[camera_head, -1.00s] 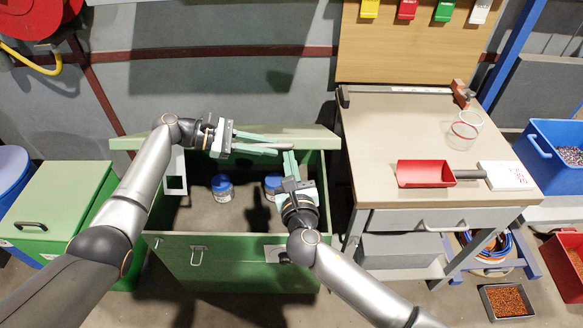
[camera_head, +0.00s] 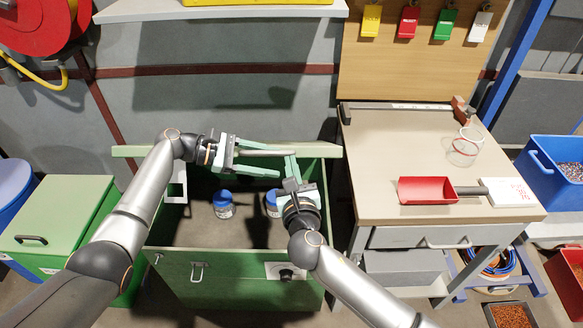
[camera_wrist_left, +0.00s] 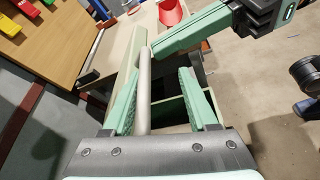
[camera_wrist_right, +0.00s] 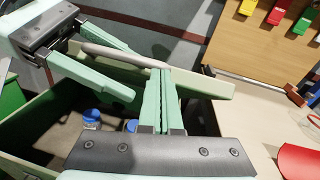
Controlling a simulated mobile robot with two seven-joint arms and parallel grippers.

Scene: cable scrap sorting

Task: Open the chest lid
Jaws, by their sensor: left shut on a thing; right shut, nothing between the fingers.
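The green chest (camera_head: 228,288) stands at the centre with its inside in view. Its lid (camera_head: 130,151) is raised at the back and shows nearly edge-on in the head view. My left gripper (camera_head: 278,161) is at the lid, shut on a grey bar (camera_head: 262,154). The bar also runs between its fingers in the left wrist view (camera_wrist_left: 145,90). My right gripper (camera_head: 290,157) is shut and empty, its fingertips upright close to the bar's right end; whether they touch cannot be told. In the right wrist view its fingers (camera_wrist_right: 159,72) are together.
Two blue-capped jars (camera_head: 223,204) (camera_head: 273,204) stand inside the chest. A workbench (camera_head: 375,190) with a red scoop (camera_head: 426,190) stands close on the right. A green bin (camera_head: 65,215) stands on the left. A wall shelf (camera_head: 150,11) hangs above.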

